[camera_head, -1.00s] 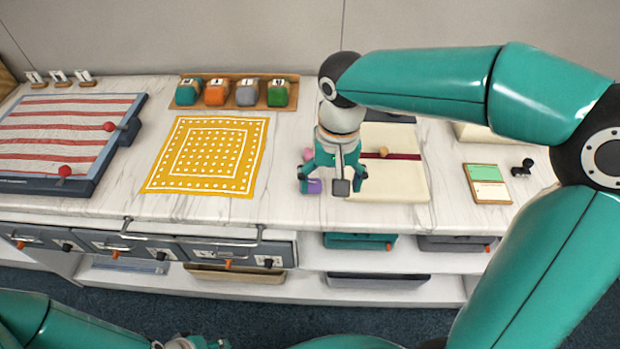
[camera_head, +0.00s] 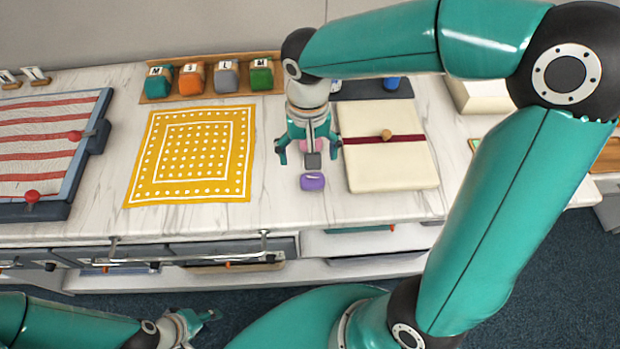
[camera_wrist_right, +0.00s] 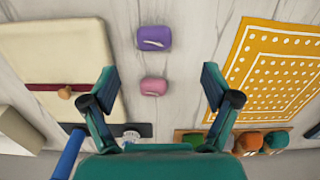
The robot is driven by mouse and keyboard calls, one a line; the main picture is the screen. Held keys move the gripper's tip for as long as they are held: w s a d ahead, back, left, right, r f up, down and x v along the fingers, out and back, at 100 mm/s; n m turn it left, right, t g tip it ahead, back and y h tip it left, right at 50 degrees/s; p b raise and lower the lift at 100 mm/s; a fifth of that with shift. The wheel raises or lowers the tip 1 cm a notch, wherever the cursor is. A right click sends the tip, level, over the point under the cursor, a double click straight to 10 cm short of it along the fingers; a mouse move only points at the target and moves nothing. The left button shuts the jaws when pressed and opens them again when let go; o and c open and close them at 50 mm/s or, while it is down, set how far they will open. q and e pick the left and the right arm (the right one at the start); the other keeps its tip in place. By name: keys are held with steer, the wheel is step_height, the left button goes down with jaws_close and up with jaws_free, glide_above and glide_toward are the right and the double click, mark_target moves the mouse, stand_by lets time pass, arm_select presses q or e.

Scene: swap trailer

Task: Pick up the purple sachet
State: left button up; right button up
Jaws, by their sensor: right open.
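The purple sachet (camera_head: 313,182) lies on the white marble counter, between the yellow dotted cloth and the cream folder. In the right wrist view the purple sachet (camera_wrist_right: 154,38) is beyond my right fingertips, clear of both. A pink sachet (camera_wrist_right: 153,87) shows between the open fingers there; in the head view it is mostly hidden behind my right gripper (camera_head: 309,152). My right gripper is open and empty, pointing down above the counter, just behind the purple sachet. My left gripper (camera_head: 200,322) is low at the bottom edge, in front of the counter, partly cut off.
The yellow cloth (camera_head: 192,112) lies left, the cream folder (camera_head: 385,172) with a dark red band right. A wooden rack (camera_head: 212,83) of coloured blocks stands behind. A red-striped board (camera_head: 40,145) is far left. A rail (camera_head: 190,247) runs along the drawer fronts.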

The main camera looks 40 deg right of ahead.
glide_above(312, 177)
steer(key=a, duration=0.1)
step_height(312, 177, down, 4)
steer(key=shift+s+f, duration=0.1)
steer(key=shift+f, duration=0.15)
steer(key=f, duration=0.2)
steer(key=d+f, duration=0.1)
steer(key=f, duration=0.2)
steer(key=shift+p, duration=0.3)
steer(key=shift+f, duration=0.4)
steer(key=c, duration=1)
steer(key=shift+r, duration=0.1)
steer(key=shift+c, duration=0.2)
